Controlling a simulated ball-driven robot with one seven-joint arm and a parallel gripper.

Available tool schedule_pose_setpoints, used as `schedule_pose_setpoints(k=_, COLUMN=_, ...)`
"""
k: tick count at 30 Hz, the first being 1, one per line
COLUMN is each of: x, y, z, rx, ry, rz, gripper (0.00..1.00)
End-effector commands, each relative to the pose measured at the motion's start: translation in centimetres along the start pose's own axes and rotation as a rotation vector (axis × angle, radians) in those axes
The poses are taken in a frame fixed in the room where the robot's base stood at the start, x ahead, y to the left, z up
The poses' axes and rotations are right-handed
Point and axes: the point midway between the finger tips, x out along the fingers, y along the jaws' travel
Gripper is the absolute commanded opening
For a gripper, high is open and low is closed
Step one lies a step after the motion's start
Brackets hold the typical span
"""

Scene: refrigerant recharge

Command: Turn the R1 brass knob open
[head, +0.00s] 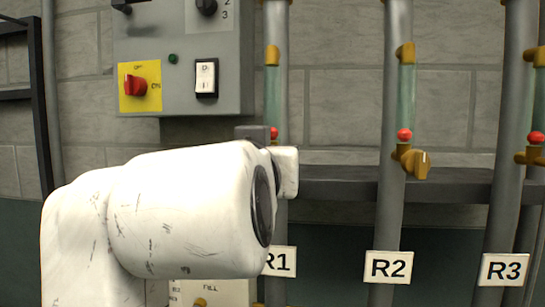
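The R1 pipe (275,90) stands right of the control box, with a sight glass and a red ball (274,133) in it. Its R1 label (279,261) is partly covered by my white arm. The R1 brass knob is hidden behind my arm and hand, so its position cannot be seen. The end of my arm, with my gripper (287,170), is in front of the R1 pipe at about the height of the R2 knob. Its fingers are hidden; whether they touch the knob or are open cannot be told.
The R2 pipe (394,130) with its brass knob (420,164) stands to the right, then the R3 pipe (507,140). A grey control box (225,95) with a red switch (135,86) hangs upper left. A dark rail (340,183) runs behind the pipes.

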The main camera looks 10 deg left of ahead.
Motion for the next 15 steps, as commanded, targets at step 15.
schedule_pose_setpoints(k=15, x=0.01, y=0.02, z=-0.01, rx=0.0, ry=0.0, rz=0.0, gripper=0.29)
